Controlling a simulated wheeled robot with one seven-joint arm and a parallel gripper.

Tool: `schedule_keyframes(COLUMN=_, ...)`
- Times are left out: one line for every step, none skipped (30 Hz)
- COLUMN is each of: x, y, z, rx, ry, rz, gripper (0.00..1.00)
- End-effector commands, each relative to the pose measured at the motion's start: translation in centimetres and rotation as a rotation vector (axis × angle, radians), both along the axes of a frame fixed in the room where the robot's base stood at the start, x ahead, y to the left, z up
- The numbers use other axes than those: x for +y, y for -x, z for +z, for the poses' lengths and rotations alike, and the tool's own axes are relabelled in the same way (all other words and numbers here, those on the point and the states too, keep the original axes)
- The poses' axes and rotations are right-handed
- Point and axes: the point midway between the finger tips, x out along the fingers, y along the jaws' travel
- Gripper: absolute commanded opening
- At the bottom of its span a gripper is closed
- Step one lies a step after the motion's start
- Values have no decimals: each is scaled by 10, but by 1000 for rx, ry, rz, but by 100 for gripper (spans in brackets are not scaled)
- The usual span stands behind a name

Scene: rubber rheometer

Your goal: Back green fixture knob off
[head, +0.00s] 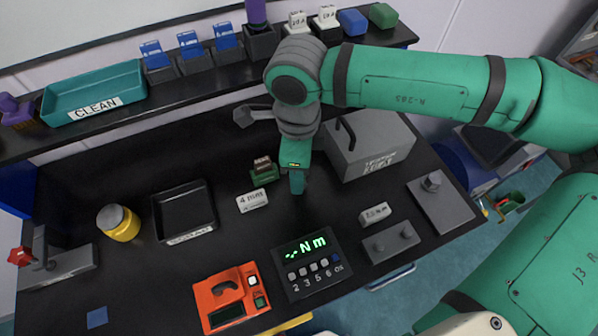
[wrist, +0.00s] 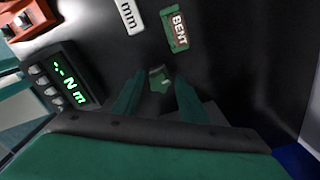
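The green knob (wrist: 160,79) shows in the wrist view as a small faceted piece just past and between my fingertips. My gripper (wrist: 157,88) is open there, with a finger on each side of the knob and dark gaps between. Contact with the knob cannot be made out. In the head view my gripper (head: 297,187) points down over the black bench, left of a large grey box (head: 372,152). I cannot pick out the knob in the head view; my gripper probably covers it. The display unit (head: 312,262) reads "-.- Nm" in green.
A green holder marked BENT (wrist: 175,30) and a white mm label block (head: 252,200) stand close by on the left in the head view. A black tray (head: 184,210), a yellow jar (head: 118,223) and an orange device (head: 231,297) lie further out. A shelf (head: 215,85) runs behind.

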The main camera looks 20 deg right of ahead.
Motion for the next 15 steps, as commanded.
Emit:
schedule_keyframes(x=0, y=0, z=0, rx=0, ry=1, rz=-56, gripper=39)
schedule_keyframes(x=0, y=0, z=0, rx=0, ry=1, rz=-91, gripper=39)
schedule_keyframes(x=0, y=0, z=0, rx=0, ry=1, rz=-136, gripper=39)
schedule_keyframes(x=0, y=0, z=0, rx=0, ry=1, rz=-166, gripper=39)
schedule_keyframes(x=0, y=0, z=0, rx=1, ry=0, rz=-194, gripper=39)
schedule_keyframes(x=0, y=0, z=0, rx=1, ry=0, rz=-226, gripper=39)
schedule_keyframes(x=0, y=0, z=0, rx=1, ry=0, rz=-245, gripper=39)
schedule_keyframes(x=0, y=0, z=0, rx=1, ry=0, rz=-259, gripper=39)
schedule_keyframes(x=0, y=0, z=0, rx=1, ry=0, rz=-273, gripper=39)
schedule_keyframes(x=0, y=0, z=0, rx=1, ry=0, rz=-281, gripper=39)
schedule_keyframes(x=0, y=0, z=0, rx=1, ry=0, rz=-290, gripper=39)
schedule_keyframes(x=0, y=0, z=0, rx=1, ry=0, rz=-309, gripper=39)
schedule_keyframes(x=0, y=0, z=0, rx=0, ry=1, rz=-328, gripper=39)
schedule_keyframes(x=0, y=0, z=0, rx=0, ry=1, rz=-355, gripper=39)
schedule_keyframes(x=0, y=0, z=0, rx=0, ry=1, rz=-397, gripper=39)
